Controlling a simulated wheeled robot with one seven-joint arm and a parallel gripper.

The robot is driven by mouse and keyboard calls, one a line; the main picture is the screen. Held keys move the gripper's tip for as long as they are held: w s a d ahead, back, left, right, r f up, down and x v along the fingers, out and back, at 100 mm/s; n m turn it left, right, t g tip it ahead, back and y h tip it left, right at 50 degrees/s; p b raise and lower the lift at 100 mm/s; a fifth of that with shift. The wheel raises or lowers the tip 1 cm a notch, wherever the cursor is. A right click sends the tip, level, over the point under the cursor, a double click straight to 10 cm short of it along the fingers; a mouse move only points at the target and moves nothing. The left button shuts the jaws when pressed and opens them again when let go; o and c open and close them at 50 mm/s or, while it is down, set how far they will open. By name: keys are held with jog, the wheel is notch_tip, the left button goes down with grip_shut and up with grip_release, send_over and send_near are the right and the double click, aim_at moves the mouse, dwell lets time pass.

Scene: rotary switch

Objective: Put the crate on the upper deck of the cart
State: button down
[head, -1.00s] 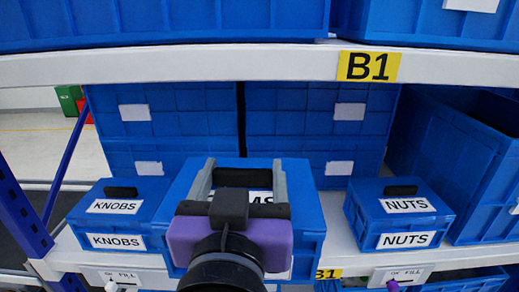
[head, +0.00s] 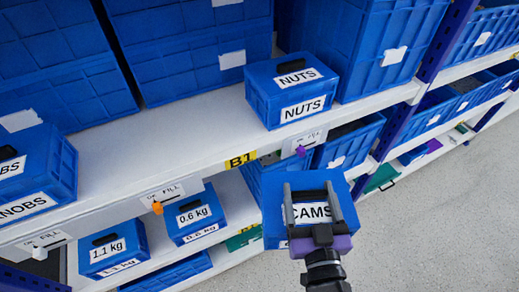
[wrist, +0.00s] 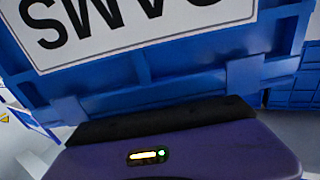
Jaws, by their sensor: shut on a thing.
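The blue crate labelled CAMS (head: 345,205) is held by my gripper (head: 312,205) in the head view, in front of the shelf edge and over the aisle. The two grey fingers reach over its top on either side of the dark handle, with the jaws shut on it. In the wrist view the crate (wrist: 220,75) fills the upper part, its CAMS label upside down and close to the purple gripper body (wrist: 180,150). No cart shows clearly in either view.
The B1 shelf (head: 190,135) holds a NUTS crate (head: 290,90), a KNOBS crate (head: 35,180) and large blue bins. Below are crates marked 1.1 kg (head: 108,250) and 0.6 kg (head: 195,215). Rotary switches, one orange (head: 157,208), sit along the shelf edge. Grey floor (head: 440,220) is open at right.

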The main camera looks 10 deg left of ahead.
jog(key=w+d+f+m+h, duration=0.1)
jog(key=w+d+f+h, duration=0.1)
jog(key=d+f, duration=1)
jog(key=shift+d+f+m+h, duration=0.3)
jog(key=shift+f+m+h, duration=0.1)
jog(key=shift+f, duration=0.4)
jog(key=shift+w, duration=0.15)
